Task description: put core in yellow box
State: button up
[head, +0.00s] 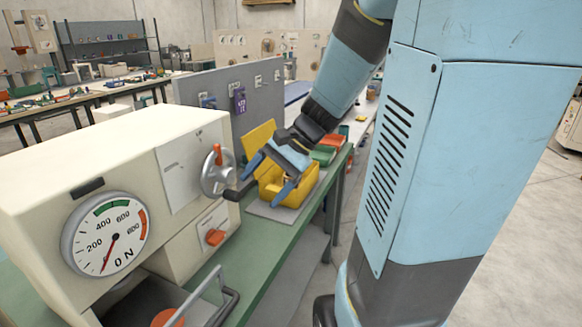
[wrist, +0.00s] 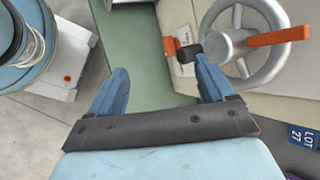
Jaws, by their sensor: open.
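The yellow box (head: 293,192) stands on the bench behind the machine, its yellow lid (head: 259,137) raised. My gripper (head: 268,179) is in front of the box in the head view and covers part of it. The two blue fingers are apart and empty. In the wrist view my gripper (wrist: 162,85) is over the green bench top, its right finger close to a black handle end (wrist: 190,53). I cannot make out the core for certain in either view. An orange round piece (head: 168,318) shows partly at the machine's lower opening.
The cream machine (head: 70,165) has a force dial (head: 104,235), a grey handwheel (head: 216,173) with an orange handle and an orange knob (head: 215,237). The handwheel (wrist: 240,42) is right of my fingers in the wrist view. A grey pegboard (head: 215,92) stands behind. Green and red bins (head: 325,152) lie beyond the box.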

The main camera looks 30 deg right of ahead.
jog(key=s+d+r+n+t+h, duration=0.1)
jog(key=s+r+n+t+h, duration=0.2)
jog(key=s+r+n+h, duration=0.5)
jog(key=shift+s+d+n+t, duration=0.35)
jog(key=shift+s+n, duration=0.25)
jog(key=shift+n, duration=0.3)
